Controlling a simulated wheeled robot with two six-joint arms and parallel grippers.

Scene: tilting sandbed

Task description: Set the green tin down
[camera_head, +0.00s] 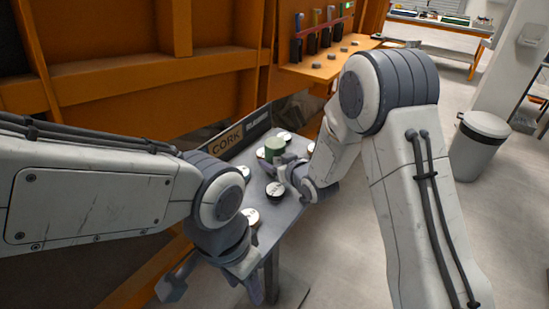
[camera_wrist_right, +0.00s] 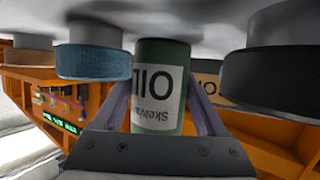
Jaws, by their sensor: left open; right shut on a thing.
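The green tin (camera_head: 274,147) is over the far part of the narrow grey table (camera_head: 268,230). My right gripper (camera_head: 276,162) is shut on it. In the right wrist view the green tin (camera_wrist_right: 160,88) sits between the two fingers (camera_wrist_right: 160,105), its white OIL label upside down in the picture. Its end lies close to the grey surface at the top of that view; I cannot tell whether it touches. My left gripper (camera_head: 213,289) is open and empty, low beside the table's near end.
In the right wrist view a blue pot (camera_wrist_right: 93,62) and a dark pot (camera_wrist_right: 272,80) flank the tin. A CORK sign (camera_head: 227,141) edges the table. A bin (camera_head: 480,145) stands right.

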